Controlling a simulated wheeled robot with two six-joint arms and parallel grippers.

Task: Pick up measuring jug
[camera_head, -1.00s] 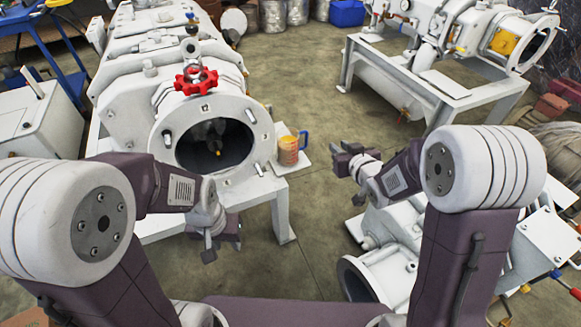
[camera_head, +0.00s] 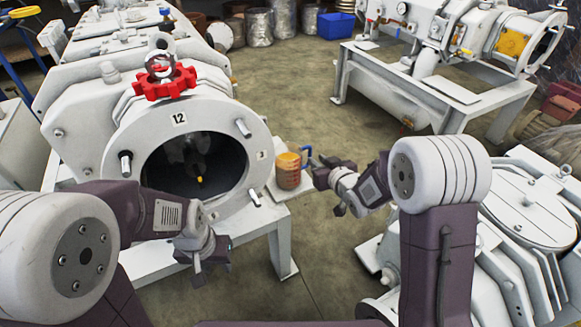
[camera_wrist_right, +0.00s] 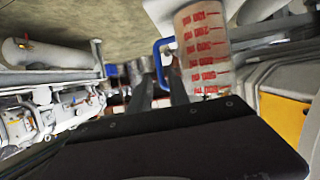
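The measuring jug (camera_head: 288,171) is clear with an orange tint and has a blue handle on its right side. It stands upright on a small white ledge beside the vacuum machine's round opening. In the right wrist view the jug (camera_wrist_right: 203,50) shows red markings, with its blue handle (camera_wrist_right: 160,58) to the left. My right gripper (camera_head: 322,172) is just right of the handle. Its dark fingers (camera_wrist_right: 160,92) are apart, with the handle appearing in line with the gap; contact cannot be told. My left gripper (camera_head: 210,262) hangs in front of the machine, apart from the jug; its opening is unclear.
The white vacuum machine (camera_head: 85,135) with a red handwheel (camera_head: 165,82) fills the left. The white ledge (camera_head: 274,190) is narrow. Another machine on a stand (camera_head: 440,90) is at the back right. White equipment (camera_head: 525,215) stands at the lower right. Floor between is clear.

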